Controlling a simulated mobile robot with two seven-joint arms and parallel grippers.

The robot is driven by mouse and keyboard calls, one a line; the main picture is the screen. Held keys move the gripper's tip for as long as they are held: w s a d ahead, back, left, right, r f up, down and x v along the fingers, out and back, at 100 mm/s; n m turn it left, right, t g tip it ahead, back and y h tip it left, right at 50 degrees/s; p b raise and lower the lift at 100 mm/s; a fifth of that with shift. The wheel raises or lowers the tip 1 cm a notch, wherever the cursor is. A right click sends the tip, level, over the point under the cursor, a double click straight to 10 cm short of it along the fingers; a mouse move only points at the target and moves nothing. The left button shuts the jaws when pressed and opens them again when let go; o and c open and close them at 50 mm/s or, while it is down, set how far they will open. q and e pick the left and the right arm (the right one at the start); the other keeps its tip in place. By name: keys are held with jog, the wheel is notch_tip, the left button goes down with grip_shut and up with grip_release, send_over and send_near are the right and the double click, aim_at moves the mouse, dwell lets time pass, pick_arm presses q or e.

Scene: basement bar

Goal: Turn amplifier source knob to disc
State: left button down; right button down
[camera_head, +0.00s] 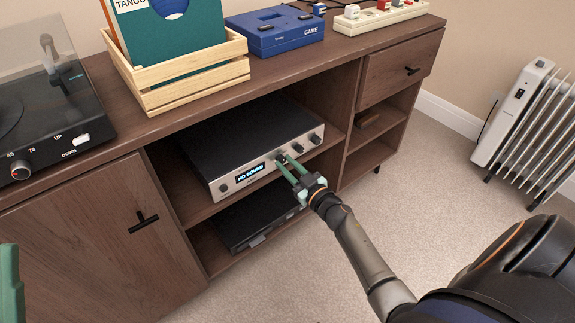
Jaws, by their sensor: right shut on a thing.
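The amplifier (248,140) is a black-topped box with a silver front on the cabinet's upper open shelf. Its lit display (251,172) shows text that looks like "NO SOUND". My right gripper (281,160) reaches in from the lower right, its green fingers shut on a small knob just right of the display. The fingertips largely hide that knob, so its label and pointer cannot be read. Two more knobs (298,147) (315,138) stand to its right. A green part of my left gripper (10,285) shows at the left edge; its fingertips are not clear.
A dark flat device (245,215) sits on the shelf below. The turntable (40,125), wooden record crate (190,85), blue GAME box (275,32) and white power strip (380,15) stand on the cabinet top. A white radiator (530,120) stands right; carpet is clear in front.

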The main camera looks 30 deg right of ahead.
pick_arm(q)
jog(key=shift+r, duration=0.15)
pick_arm(e)
jog(key=shift+r+m+p, duration=0.2)
jog(key=shift+m+p, duration=0.5)
jog(key=shift+p, duration=0.3)
jog(key=m+p, duration=0.4)
jog(key=m, duration=0.2)
jog(key=shift+p, duration=0.4)
pick_arm(q)
notch_tip(320, 180, up, 8)
jog(key=m+p, duration=0.1)
jog(key=shift+s+a+t, duration=0.2)
jog(key=shift+a+t, duration=0.1)
jog(key=shift+a, duration=0.05)
pick_arm(e)
jog(key=shift+d+f+m, duration=0.1)
jog(key=shift+f+m, duration=0.05)
jog(key=shift+m, duration=1.85)
jog(key=c, duration=0.7)
grip_release()
pick_arm(q)
jog(key=shift+r, duration=0.1)
